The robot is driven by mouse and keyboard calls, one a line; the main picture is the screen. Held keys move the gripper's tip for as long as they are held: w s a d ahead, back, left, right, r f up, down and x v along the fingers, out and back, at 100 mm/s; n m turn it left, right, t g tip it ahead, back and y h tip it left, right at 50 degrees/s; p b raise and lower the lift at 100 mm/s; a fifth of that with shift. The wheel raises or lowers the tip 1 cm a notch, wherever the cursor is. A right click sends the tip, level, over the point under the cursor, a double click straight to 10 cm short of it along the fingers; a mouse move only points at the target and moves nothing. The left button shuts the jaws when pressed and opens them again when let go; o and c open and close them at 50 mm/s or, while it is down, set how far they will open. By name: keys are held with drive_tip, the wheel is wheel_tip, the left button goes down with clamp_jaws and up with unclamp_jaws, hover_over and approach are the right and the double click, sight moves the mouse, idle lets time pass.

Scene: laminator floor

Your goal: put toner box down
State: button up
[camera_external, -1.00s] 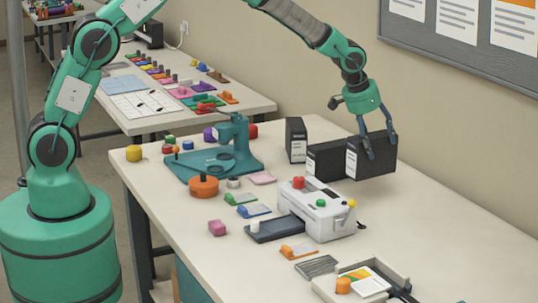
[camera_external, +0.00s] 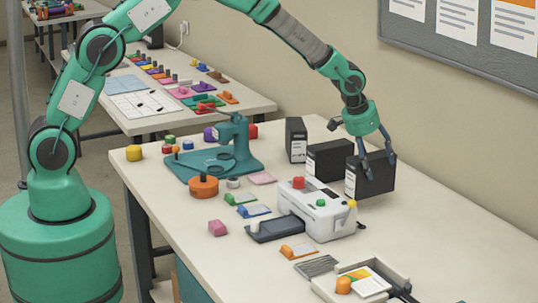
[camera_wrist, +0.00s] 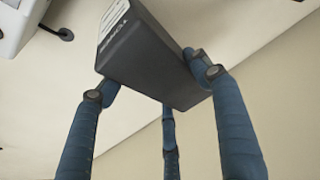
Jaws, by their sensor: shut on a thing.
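My gripper (camera_external: 378,160) is shut on a black toner box (camera_external: 371,178) with a white label on its left end. Its blue fingers reach down around the box's sides. The box is upright, at or just above the tabletop; I cannot tell whether it touches. In the wrist view the dark box (camera_wrist: 150,60) sits between the three fingers (camera_wrist: 160,90), its label end toward the top. Two similar black boxes stand behind it to the left: a tall one (camera_external: 296,140) and a wider one (camera_external: 330,158).
The white laminator (camera_external: 325,214) stands in front and left of the held box. An open tray (camera_external: 400,268) with cards is at the front. A teal press (camera_external: 232,145) stands farther left. The table (camera_external: 455,225) is clear to the right; a wall rises behind.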

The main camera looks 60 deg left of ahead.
sight(374, 172)
drive_tip(key=shift+f, duration=1.85)
drive_tip(key=shift+f+b, duration=0.1)
drive_tip(key=shift+b, duration=0.25)
drive_tip(key=o, duration=1.9)
drive_tip(key=shift+o, duration=0.2)
drive_tip(key=p+v, duration=0.1)
drive_tip(key=v, duration=1.1)
drive_tip(key=shift+p, duration=0.3)
